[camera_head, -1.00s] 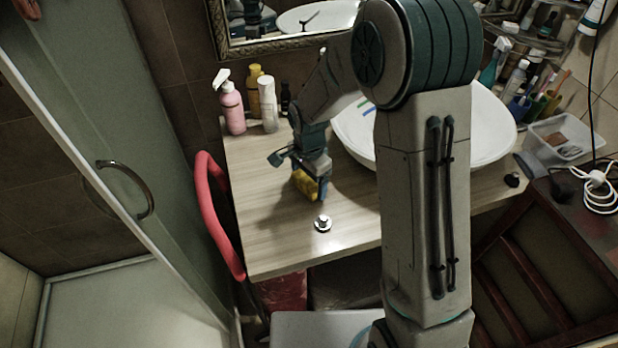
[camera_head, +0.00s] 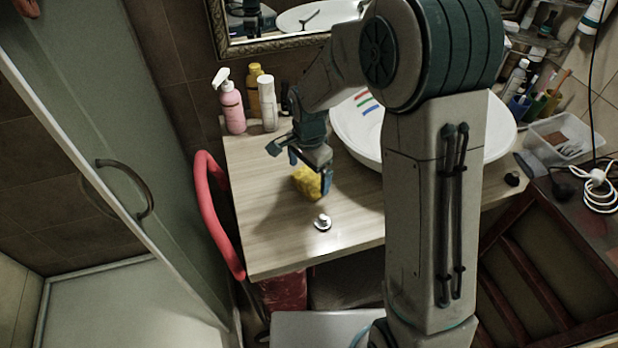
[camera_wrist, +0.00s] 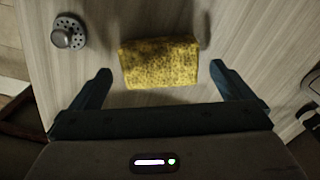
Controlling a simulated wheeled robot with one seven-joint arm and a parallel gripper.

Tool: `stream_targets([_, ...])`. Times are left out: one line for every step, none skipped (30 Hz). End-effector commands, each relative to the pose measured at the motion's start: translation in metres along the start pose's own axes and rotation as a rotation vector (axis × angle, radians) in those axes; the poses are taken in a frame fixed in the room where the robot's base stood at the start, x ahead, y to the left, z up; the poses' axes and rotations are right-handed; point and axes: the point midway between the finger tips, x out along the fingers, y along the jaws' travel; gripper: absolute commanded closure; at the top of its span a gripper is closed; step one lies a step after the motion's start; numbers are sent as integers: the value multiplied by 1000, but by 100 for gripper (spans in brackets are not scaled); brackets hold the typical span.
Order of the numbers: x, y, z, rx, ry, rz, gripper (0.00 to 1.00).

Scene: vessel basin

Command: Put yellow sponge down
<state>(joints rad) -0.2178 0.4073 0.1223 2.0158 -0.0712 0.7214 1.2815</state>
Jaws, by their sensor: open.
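The yellow sponge (camera_head: 306,181) lies on the wooden countertop (camera_head: 270,235), left of the white basin. In the wrist view the sponge (camera_wrist: 160,62) shows dark speckles and sits just beyond and between the fingertips, with a gap on each side. My gripper (camera_head: 311,172) is open and hangs over the sponge in the head view. Its two fingers also show in the wrist view (camera_wrist: 161,72), spread wide with nothing held. Part of the sponge is hidden behind a finger in the head view.
A metal drain plug (camera_head: 322,222) stands on the counter in front of the sponge. A pink pump bottle (camera_head: 232,108) and other bottles stand at the back left. The white basin (camera_head: 352,135) is to the right. A red chair-like frame (camera_head: 212,205) borders the left edge.

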Motion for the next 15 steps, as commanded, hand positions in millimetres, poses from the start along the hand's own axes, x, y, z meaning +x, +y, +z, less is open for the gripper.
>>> stream_targets([-13,-1,-1,0,4,-6,0])
stream_targets([-19,-1,-1,0,3,-5,0])
stream_targets([-28,-1,0,0,3,-6,0])
stream_targets([-35,-1,0,0,3,-5,0])
stream_targets([-42,-1,0,1,2,-5,0])
stream_targets([-50,-1,0,1,2,-5,0])
stream_targets([-55,-1,0,1,2,-3,0])
stream_targets([-60,-1,0,0,2,-4,0])
stream_targets([-67,-1,0,0,2,-4,0])
stream_targets([-71,-1,0,0,2,-3,0])
stream_targets([-75,0,0,0,1,-1,0])
stream_targets([-79,0,0,0,1,-2,0])
stream_targets([-82,0,0,0,1,-1,0])
stream_targets([-84,0,0,0,1,-1,0])
stream_targets([-86,0,0,0,1,0,0])
